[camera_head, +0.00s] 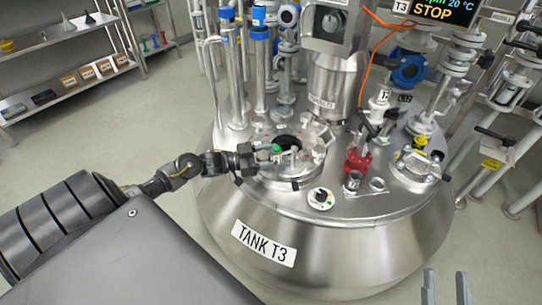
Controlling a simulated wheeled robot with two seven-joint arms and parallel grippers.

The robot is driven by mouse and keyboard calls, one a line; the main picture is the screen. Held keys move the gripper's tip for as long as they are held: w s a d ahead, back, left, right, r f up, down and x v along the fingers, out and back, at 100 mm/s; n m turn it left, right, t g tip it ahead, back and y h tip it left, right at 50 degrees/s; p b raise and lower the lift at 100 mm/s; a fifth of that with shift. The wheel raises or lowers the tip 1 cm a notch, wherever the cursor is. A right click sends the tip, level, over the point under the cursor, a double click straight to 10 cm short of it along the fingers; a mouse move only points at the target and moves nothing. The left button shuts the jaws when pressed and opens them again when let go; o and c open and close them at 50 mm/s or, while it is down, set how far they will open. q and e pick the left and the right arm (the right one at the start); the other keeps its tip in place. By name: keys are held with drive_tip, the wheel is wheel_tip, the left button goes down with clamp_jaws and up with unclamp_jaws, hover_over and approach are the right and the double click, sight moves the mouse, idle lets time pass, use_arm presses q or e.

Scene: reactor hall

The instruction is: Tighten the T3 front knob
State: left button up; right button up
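The tank labelled TANK T3 (330,250) stands in the middle. On its top is a round hatch (262,178) with a dark opening and small fittings around its rim. A small green piece (276,148) shows at the hatch's left side. A white dial with a black centre (320,198) sits on the lid in front of the hatch. I cannot tell which fitting is the front knob. My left gripper (250,158) is at the hatch's left edge; its fingers are too small to read. My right gripper (445,288) is open and empty at the bottom right, away from the lid.
A red fitting (357,160) and a blue valve (408,68) stand right of the hatch. Tall pipes (235,70) rise behind it. An orange cable (375,55) hangs above. A shelf with boxes (68,80) is at the far left. The floor left of the tank is clear.

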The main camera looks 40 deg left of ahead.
use_arm(q)
drive_tip(key=shift+o, duration=1.1)
drive_tip(key=shift+s+a, duration=0.1)
drive_tip(key=shift+s, duration=0.05)
drive_tip(key=p+v, duration=0.2)
drive_tip(key=v, duration=0.8)
drive_tip(key=shift+s, duration=0.15)
use_arm(e)
drive_tip(key=shift+w+d+f+m+g+h, duration=0.1)
drive_tip(key=shift+w+f+g+h, duration=0.1)
drive_tip(key=shift+f+g+h, duration=0.45)
drive_tip(key=shift+w+d+f+m+g+h, duration=0.15)
drive_tip(key=shift+f+g, duration=0.25)
drive_tip(key=shift+f, duration=0.55)
drive_tip(key=shift+w+f+m+g+h, duration=0.1)
drive_tip(key=shift+w+f+g+h, duration=0.1)
drive_tip(key=shift+f+g+h, duration=0.5)
use_arm(q)
drive_tip(key=shift+a, duration=0.15)
